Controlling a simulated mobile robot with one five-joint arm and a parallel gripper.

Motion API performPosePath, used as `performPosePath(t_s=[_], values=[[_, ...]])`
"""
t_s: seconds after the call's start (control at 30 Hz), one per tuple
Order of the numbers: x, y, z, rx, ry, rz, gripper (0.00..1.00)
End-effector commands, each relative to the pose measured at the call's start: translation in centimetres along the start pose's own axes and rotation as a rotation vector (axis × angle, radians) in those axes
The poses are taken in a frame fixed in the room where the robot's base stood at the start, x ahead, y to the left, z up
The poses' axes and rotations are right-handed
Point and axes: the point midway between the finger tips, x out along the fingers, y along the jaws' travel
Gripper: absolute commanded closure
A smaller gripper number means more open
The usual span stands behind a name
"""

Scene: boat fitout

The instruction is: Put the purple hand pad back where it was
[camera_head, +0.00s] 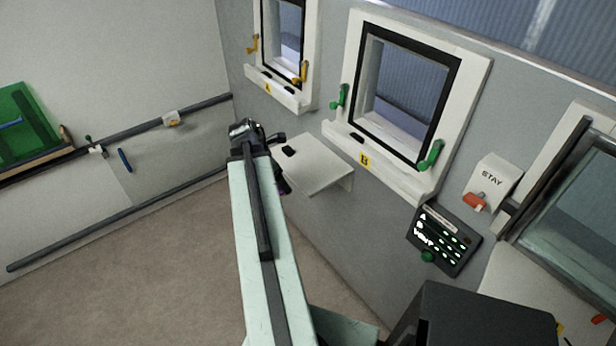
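My arm reaches away from me to the small white shelf (322,172) under window B. My gripper (277,160) is at the far end of the arm, beside the shelf's left edge, and mostly hidden behind the arm's end. A dark piece with a faint purple tint (284,186) shows just right of the arm, below the gripper. I cannot tell whether it is the purple hand pad, or whether the fingers hold it. No other purple thing shows.
Window A (285,92) has yellow handles; window B (373,163) has green ones. Right of them are a STAY bracket (492,180), a dark control panel (444,240) and an open hatch (577,215). Rails (120,220) run along the left wall. The floor (150,285) at left is clear.

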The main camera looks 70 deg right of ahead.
Motion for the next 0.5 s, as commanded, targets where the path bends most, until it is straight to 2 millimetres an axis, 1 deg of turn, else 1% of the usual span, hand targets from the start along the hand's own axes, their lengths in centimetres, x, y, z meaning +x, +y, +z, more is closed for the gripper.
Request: performPosePath(t_s=[0.03, 0.1, 0.17, 0.27, 0.37, 0.5], values=[[0.1, -0.5, 0.2, -0.010, -0.020, 0.005, 0.89], [0.1, -0.6, 0.5, -0.017, -0.032, 0.008, 0.89], [0.1, -0.5, 0.6, -0.018, -0.034, 0.008, 0.89], [0.7, 0.1, 1.8, -0.015, -0.033, 0.007, 0.89], [2.0, 1.2, 4.2, -0.012, -0.032, 0.007, 0.89], [3.9, 2.5, 8.0, -0.012, -0.032, 0.006, 0.89]])
